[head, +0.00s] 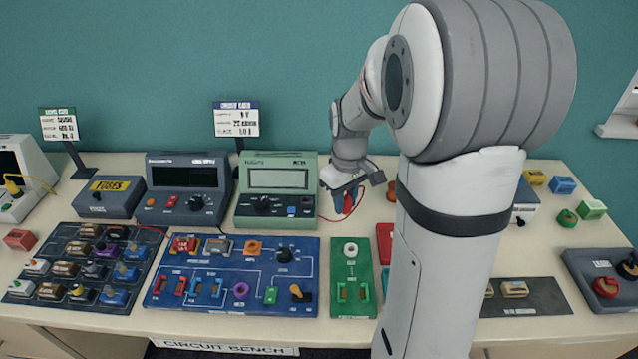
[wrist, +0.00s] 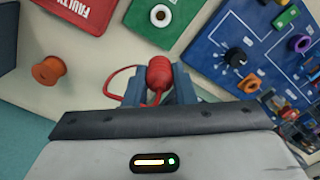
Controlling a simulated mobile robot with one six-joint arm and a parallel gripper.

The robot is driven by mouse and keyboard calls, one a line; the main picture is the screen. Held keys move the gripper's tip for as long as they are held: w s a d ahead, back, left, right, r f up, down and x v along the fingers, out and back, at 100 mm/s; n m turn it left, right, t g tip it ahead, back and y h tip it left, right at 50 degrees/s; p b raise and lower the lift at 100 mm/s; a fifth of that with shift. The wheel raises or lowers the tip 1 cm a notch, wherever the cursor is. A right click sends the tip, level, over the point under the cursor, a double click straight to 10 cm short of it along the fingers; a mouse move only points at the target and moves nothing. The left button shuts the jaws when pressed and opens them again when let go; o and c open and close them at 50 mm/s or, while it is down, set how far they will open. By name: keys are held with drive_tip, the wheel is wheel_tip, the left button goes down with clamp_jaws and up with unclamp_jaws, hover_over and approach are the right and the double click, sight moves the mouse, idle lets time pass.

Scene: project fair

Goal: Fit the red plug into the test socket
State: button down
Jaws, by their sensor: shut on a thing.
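My gripper (head: 346,207) is above the bench behind the green board, its blue fingers pointing down. In the wrist view its fingers (wrist: 158,88) are shut on the red plug (wrist: 158,70), which has a red cable looping from it. In the head view only a little red of the plug (head: 348,203) shows between the fingers. A white ring (head: 350,249), likely the test socket, sits on the green board (head: 340,271). The ring also shows in the wrist view (wrist: 161,15), beyond the plug and apart from it. My arm hides part of the bench.
A green meter (head: 277,180) stands left of my gripper. The blue circuit board (head: 225,250) lies left of the green board. A red mat marked FAULTY (wrist: 80,12) and an orange spool (wrist: 48,71) show at left in the wrist view. Bare bench surrounds the plug.

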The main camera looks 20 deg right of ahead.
drive_tip(key=shift+s+d+f+b, duration=0.15)
drive_tip(key=shift+s+f+b, duration=0.35)
drive_tip(key=shift+f+b, duration=0.7)
drive_tip(key=shift+s+d+f+b, duration=0.1)
drive_tip(key=shift+s+f+b, duration=0.55)
drive_tip(key=shift+f, duration=0.9)
drive_tip(key=shift+s+d+f+b, duration=0.15)
drive_tip(key=shift+s+f+b, duration=0.25)
drive_tip(key=shift+f+b, duration=0.85)
drive_tip(key=shift+s, duration=0.15)
drive_tip(key=shift+f+b, duration=0.5)
drive_tip(key=shift+f, duration=0.45)
drive_tip(key=c, duration=1.1)
unclamp_jaws()
drive_tip(key=shift+o, duration=0.3)
drive_tip(key=o, duration=0.4)
drive_tip(key=shift+s, duration=0.1)
